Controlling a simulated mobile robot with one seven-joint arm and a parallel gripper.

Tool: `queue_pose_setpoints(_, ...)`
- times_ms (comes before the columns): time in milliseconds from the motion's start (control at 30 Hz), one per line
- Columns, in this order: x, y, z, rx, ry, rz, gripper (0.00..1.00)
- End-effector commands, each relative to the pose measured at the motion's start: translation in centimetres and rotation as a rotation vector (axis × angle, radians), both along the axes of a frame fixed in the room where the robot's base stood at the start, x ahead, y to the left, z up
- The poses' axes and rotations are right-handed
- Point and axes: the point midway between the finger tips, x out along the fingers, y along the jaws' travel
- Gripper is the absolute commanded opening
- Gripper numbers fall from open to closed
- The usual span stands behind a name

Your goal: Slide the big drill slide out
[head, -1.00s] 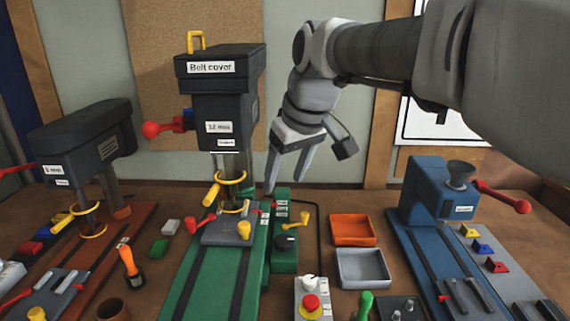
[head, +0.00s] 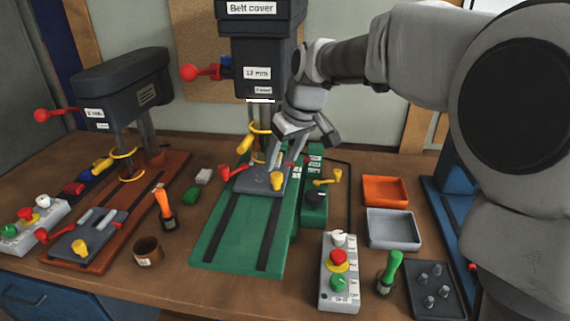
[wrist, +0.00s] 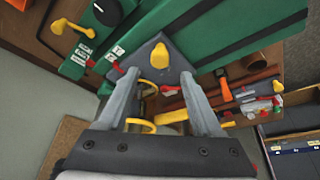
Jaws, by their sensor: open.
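The big drill (head: 258,72) has a dark head labelled "Belt cover" and "12 mm" and stands on a green base (head: 222,240) with two dark grooves. Its slide is a grey plate (head: 252,181) with a yellow knob (head: 277,181), at the back of the green base under the head. It also shows in the wrist view (wrist: 172,73), with its yellow knob (wrist: 159,55) just beyond the fingertips. My gripper (head: 287,163) is open above the slide's rear right part. In the wrist view my gripper (wrist: 158,78) has its fingers apart, nothing held. Whether they touch the plate is unclear.
A smaller drill (head: 120,85) on a red-brown base stands left. A control box (head: 339,272), a green-handled tool (head: 390,275), an orange tray (head: 386,190) and a grey tray (head: 392,229) lie right. The green base's front grooves are clear.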

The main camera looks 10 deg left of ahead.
Motion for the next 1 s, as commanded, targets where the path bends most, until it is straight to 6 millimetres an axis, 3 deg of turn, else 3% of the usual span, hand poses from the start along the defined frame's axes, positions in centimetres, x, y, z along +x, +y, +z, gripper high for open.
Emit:
queue_pose_setpoints(100,0.6,0.6,-2.4,-0.001,0.003,0.000,0.67)
queue_pose_setpoints(300,1.3,1.3,-4.6,0.000,0.000,0.000,0.67)
queue_pose_setpoints(700,1.6,1.5,-5.3,0.000,0.000,-0.001,0.67)
queue_pose_setpoints(1000,1.6,1.5,-5.3,0.000,0.000,-0.001,0.15)
